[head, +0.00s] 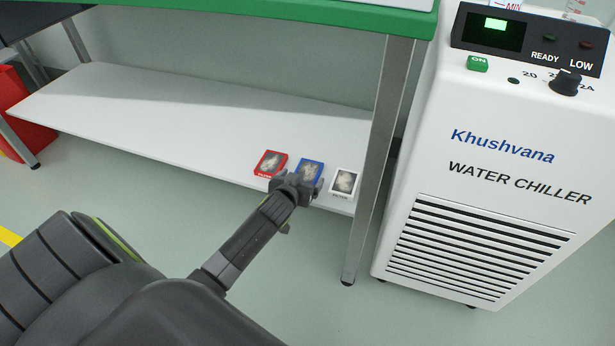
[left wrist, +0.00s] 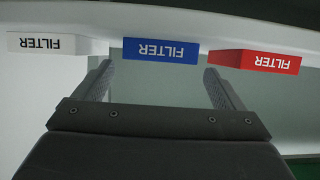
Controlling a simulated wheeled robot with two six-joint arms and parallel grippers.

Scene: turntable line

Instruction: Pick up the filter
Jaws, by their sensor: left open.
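Three small filter boxes stand in a row near the front edge of the low white shelf: a red filter (head: 270,162), a blue filter (head: 309,171) and a white filter (head: 344,182). My left gripper (head: 297,186) is at the shelf's front edge, just before the blue filter, and hides its lower part. In the left wrist view, upside down, the blue filter (left wrist: 160,51) lies ahead between the open fingers of my left gripper (left wrist: 158,75). The white filter (left wrist: 46,44) and the red filter (left wrist: 254,61) lie outside the fingers. My right gripper is not in view.
The white shelf (head: 190,115) is bare to the left of the filters. A grey table leg (head: 378,160) stands right of the white filter. A white water chiller (head: 490,190) stands farther right. The green-edged tabletop (head: 250,18) is above the shelf.

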